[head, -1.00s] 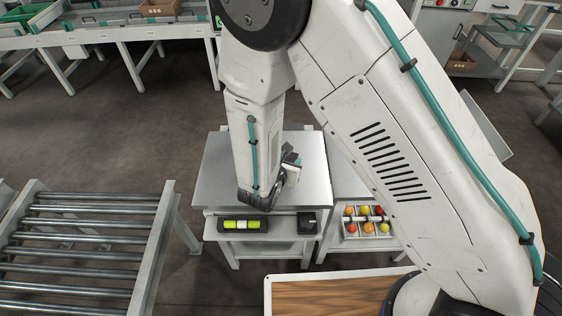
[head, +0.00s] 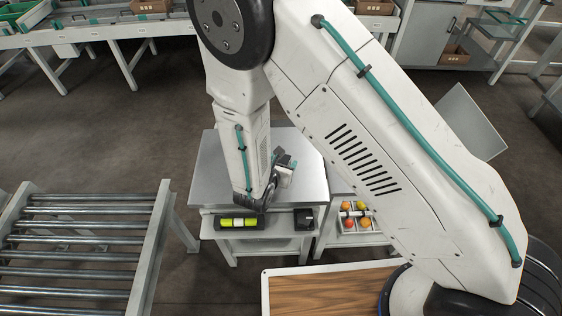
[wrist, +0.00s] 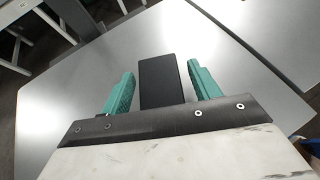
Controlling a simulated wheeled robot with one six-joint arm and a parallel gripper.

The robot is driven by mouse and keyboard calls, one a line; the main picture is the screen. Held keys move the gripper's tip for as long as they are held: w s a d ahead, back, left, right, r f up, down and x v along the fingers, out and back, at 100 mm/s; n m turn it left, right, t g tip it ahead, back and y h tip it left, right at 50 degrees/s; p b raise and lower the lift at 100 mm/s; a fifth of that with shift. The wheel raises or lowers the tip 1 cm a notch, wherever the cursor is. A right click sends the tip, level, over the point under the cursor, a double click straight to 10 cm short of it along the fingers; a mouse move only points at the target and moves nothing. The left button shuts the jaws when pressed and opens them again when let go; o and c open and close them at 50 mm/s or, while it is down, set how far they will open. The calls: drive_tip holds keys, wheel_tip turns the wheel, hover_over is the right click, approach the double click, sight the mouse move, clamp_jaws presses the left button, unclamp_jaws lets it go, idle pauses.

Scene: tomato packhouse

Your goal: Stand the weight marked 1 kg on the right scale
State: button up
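My gripper (head: 285,163) is low over the steel top (head: 312,175) of a bench, left of centre in the head view. In the wrist view its two teal fingers (wrist: 160,90) stand apart. A plain dark block (wrist: 161,80) lies between them, with narrow gaps seen at its sides. No contact shows, and I cannot tell whether it is the 1 kg weight. No marking can be read. The lower part of the block is hidden by my gripper's dark plate. In the head view my arm covers much of the bench and the area to its right. I cannot make out the right scale for certain.
A dark holder with yellow-green pieces (head: 239,222) and a small black box (head: 303,218) sit at the bench's front. A divided tray of tomatoes (head: 349,222) is to the right. A roller conveyor (head: 85,248) stands at left. Most visible steel top is clear.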

drive_tip(key=shift+r, duration=0.15)
drive_tip(key=v, duration=1.2)
